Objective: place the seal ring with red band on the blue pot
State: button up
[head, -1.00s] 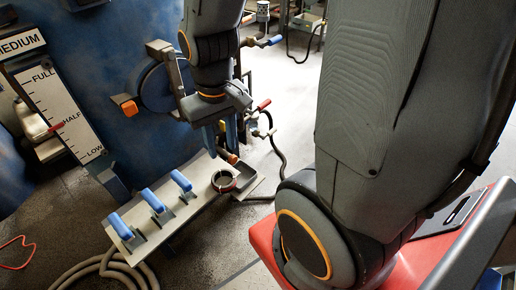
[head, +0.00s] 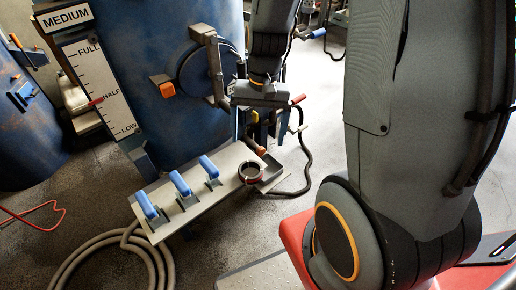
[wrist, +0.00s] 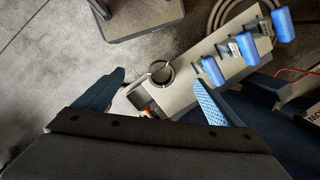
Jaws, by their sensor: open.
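The seal ring (head: 251,171) is dark with a thin red band. It lies on the right part of a pale grey shelf (head: 205,200); it also shows in the wrist view (wrist: 161,73). The large blue pot (head: 150,110) stands behind the shelf, with a round door (head: 210,72) on its side; its top is out of view. My gripper (head: 258,134) is open and empty, pointing down above and behind the ring. In the wrist view its blue fingers (wrist: 160,84) stand apart, with the ring showing between them.
Several blue-handled levers (head: 181,184) stand on the shelf left of the ring. A small open tray (head: 272,177) is at its right end. A level gauge (head: 98,88) is on the pot. A second blue vessel (head: 22,140) stands far left. A hose (head: 105,250) lies on the floor.

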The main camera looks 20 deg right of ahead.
aim_at(246, 180)
jog(key=w+f+m+y, duration=0.1)
jog(key=w+f+m, duration=0.1)
jog(key=f, duration=0.2)
jog(key=w+d+f+m+y, duration=0.1)
jog(key=w+f+m, duration=0.1)
jog(key=f, duration=0.3)
jog(key=w+d+f+m+g+b, duration=0.1)
jog(key=w+f+m, duration=0.1)
jog(key=f+m, duration=0.1)
jog(key=shift+d+f+y, duration=0.15)
jog(key=shift+f+y, duration=0.25)
jog(key=shift+f, duration=0.25)
jog(key=shift+p+x, duration=0.4)
jog(key=shift+x, duration=3.45)
jog(key=shift+s, duration=0.15)
